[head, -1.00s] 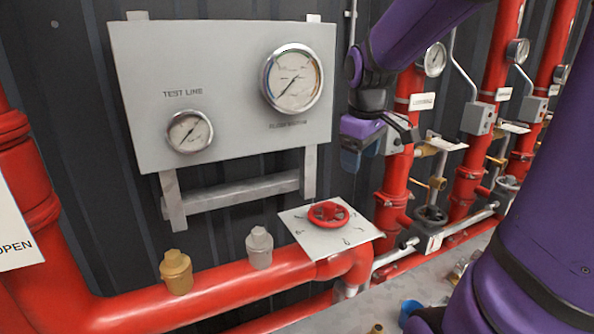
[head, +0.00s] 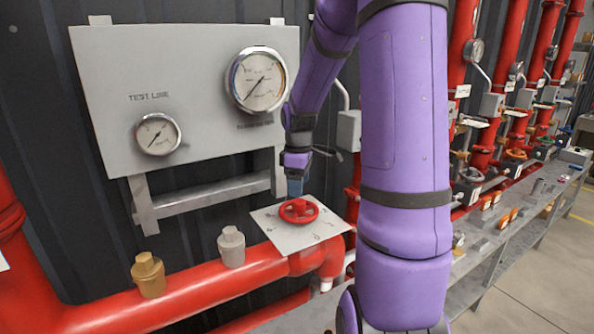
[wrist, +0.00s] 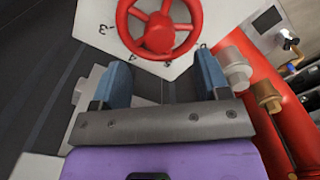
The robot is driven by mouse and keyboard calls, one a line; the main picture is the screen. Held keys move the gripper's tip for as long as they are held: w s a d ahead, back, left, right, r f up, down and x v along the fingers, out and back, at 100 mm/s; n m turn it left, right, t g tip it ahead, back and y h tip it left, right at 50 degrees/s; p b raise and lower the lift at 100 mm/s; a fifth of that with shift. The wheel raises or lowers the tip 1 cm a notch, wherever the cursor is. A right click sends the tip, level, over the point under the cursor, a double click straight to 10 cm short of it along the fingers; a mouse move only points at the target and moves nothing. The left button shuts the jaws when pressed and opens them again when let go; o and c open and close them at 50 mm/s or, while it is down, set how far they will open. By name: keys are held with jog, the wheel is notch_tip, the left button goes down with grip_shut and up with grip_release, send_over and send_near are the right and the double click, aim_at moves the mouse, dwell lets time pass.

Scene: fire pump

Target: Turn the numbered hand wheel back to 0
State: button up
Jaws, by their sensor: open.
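The red hand wheel (head: 298,211) sits on a pale square plate (head: 275,232) with numbers around it, above the end of a red pipe. In the wrist view the wheel (wrist: 159,28) is at the top, beyond the fingertips, and a "3" shows on the plate (wrist: 95,14) to its left. My gripper (head: 295,185) is just above and behind the wheel, pointing down. In the wrist view my gripper (wrist: 160,75) has its two blue fingers apart, with nothing between them. The other numbers are too small or partly hidden to read surely.
A grey panel (head: 200,60) with two gauges stands behind the wheel. A brass cap (head: 148,275) and a grey cap (head: 231,247) stand on the red pipe (head: 190,298) to the left. Red risers and a cluttered bench (head: 530,215) are at right.

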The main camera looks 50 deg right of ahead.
aim_at(299, 201)
jog(key=shift+f, duration=3.05)
jog(key=shift+c, duration=0.5)
jog(key=c, duration=1)
jog(key=shift+o, duration=1.2)
jog(key=shift+c, duration=1.2)
jog(key=m, duration=0.8)
